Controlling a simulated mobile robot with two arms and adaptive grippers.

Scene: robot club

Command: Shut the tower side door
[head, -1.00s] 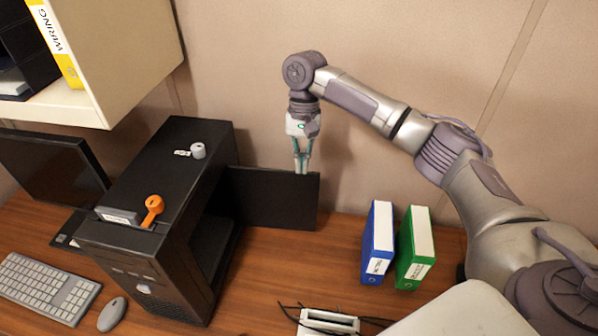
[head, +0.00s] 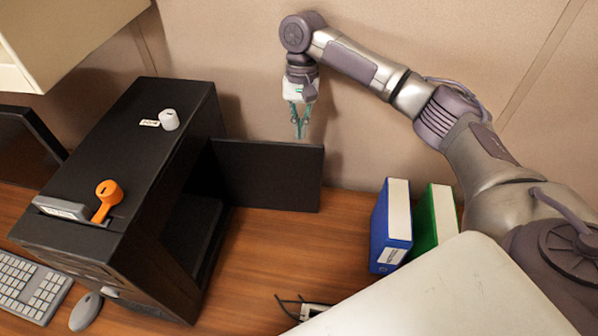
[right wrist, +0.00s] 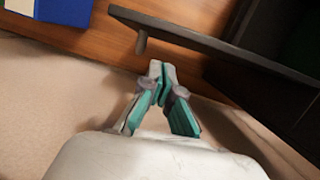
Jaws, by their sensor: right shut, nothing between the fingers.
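The black computer tower (head: 150,150) stands on the desk at the left in the head view, its right side open and dark inside. Its side door (head: 268,178) is a flat black panel swung wide open, sticking out to the right from the tower's rear edge. My right gripper (head: 299,132) is shut and empty, just beyond the door's top edge near its free end. In the right wrist view the shut fingertips (right wrist: 159,70) are beside the door (right wrist: 215,45), apart from it, near a small peg (right wrist: 141,42) at its free end. My left gripper is out of view.
An orange object (head: 107,198) and a white one (head: 169,120) lie on the tower. Blue (head: 392,228) and green (head: 435,218) binders stand right of the door. The wall (head: 230,60) is close behind. Desk in front of the door is clear.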

